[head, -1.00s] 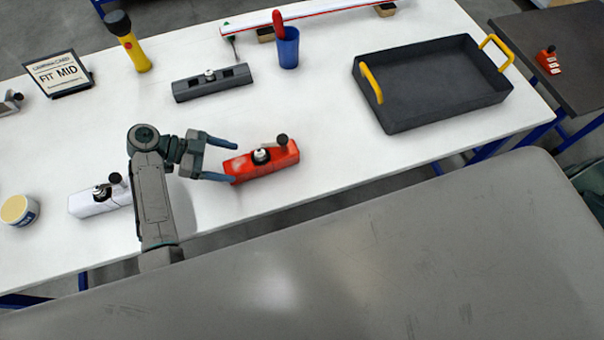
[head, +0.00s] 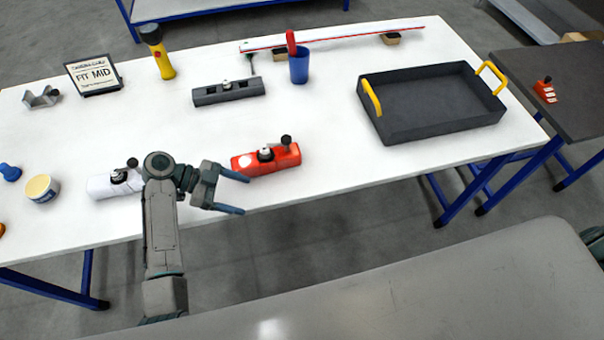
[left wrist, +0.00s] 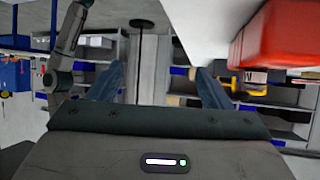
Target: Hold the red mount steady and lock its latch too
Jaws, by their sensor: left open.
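The red mount (head: 278,161) lies on the white table near its front edge. A dark knob, likely its latch lever (head: 286,141), stands up at its right end, and a round fitting (head: 265,154) sits on top. My left gripper (head: 246,194) is open and empty, just in front and to the left of the red mount, apart from it. In the left wrist view the red mount (left wrist: 283,38) fills the upper right, outside the open fingers (left wrist: 158,85).
A white mount (head: 112,186) lies left of my arm. A dark grey block (head: 228,92), a blue cup (head: 299,70), a sign (head: 94,76) and a flashlight (head: 160,55) stand behind. A black tray (head: 374,120) with yellow handles is at right. Clear tabletop lies between red mount and tray.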

